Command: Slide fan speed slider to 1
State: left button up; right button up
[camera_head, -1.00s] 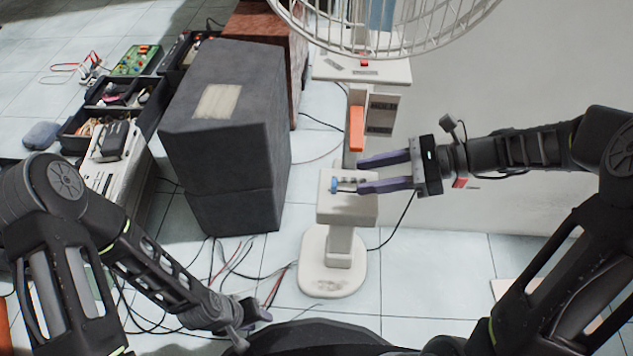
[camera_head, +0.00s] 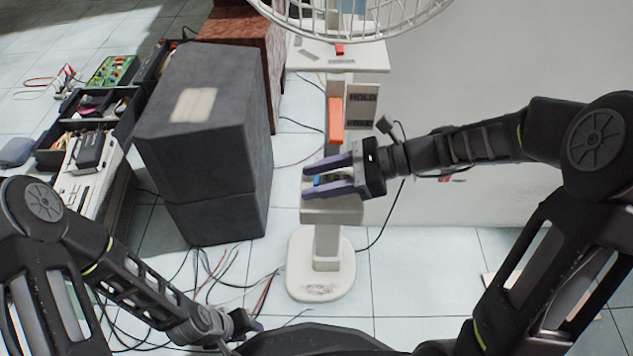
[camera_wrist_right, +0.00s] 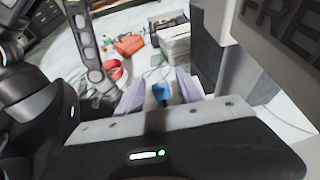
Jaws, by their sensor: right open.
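The white fan stands on an oval base (camera_head: 322,265), with a control box (camera_head: 333,212) on its post. A blue slider knob (camera_head: 322,180) sits on top of the box; it also shows in the right wrist view (camera_wrist_right: 161,92). My right gripper (camera_head: 308,182) is open over the box, its two purple fingers on either side of the knob. Whether a finger touches the knob cannot be told. The speed marks are hidden. My left gripper (camera_head: 252,326) is low at the bottom of the head view, away from the fan; its fingers are too unclear to read.
An orange part (camera_head: 336,118) and a HOLD/FREE label plate (camera_head: 361,104) are on the post above the box. The wire fan cage (camera_head: 350,22) is overhead. A dark grey speaker (camera_head: 205,140) stands left of the fan. Cables (camera_head: 215,280) lie on the floor.

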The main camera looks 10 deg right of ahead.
grip_shut()
dwell(0.5)
dwell(1.0)
